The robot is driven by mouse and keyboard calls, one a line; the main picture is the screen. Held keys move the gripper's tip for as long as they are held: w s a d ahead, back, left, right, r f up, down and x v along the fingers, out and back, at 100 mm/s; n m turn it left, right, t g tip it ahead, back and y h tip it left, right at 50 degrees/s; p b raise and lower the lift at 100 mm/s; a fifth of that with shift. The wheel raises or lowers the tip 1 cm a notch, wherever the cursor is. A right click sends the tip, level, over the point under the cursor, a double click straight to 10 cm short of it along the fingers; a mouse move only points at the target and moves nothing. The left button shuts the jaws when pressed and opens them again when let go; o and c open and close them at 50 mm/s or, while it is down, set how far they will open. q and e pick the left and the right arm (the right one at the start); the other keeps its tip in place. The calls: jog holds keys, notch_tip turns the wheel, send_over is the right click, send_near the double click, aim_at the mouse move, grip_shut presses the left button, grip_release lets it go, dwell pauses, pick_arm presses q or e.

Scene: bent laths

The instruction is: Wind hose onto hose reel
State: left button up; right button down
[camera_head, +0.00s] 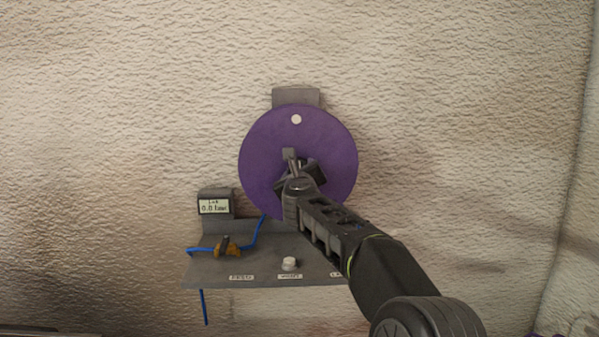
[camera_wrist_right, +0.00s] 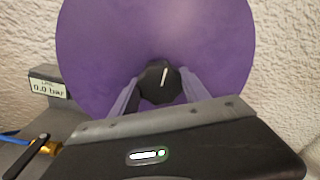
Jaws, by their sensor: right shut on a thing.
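The purple hose reel (camera_head: 262,140) is a round disc with a white dot near its top, mounted on the wall. In the right wrist view its disc (camera_wrist_right: 100,40) fills the top, with a dark knob (camera_wrist_right: 158,82) bearing a white mark at its middle. My right gripper (camera_head: 297,165) is at the reel's centre, its fingers (camera_wrist_right: 157,95) shut on the knob from both sides. The blue hose (camera_head: 260,232) runs from the reel's lower edge to a brass valve (camera_head: 226,247), and a length (camera_head: 204,307) hangs below the shelf. My left gripper is not in view.
A grey shelf (camera_head: 210,272) with labels and a pale knob (camera_head: 290,263) juts out below the reel. A gauge (camera_head: 214,206) reading 0.0 bar stands left of the reel. The wall (camera_head: 120,120) around is bare.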

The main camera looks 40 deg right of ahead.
jog(key=c, duration=0.6)
grip_release()
jog(key=shift+o, duration=0.2)
jog(key=b+v, duration=0.1)
jog(key=v, duration=0.6)
jog(key=shift+s+a, duration=0.25)
jog(key=shift+a, duration=0.05)
jog(key=shift+f, duration=0.1)
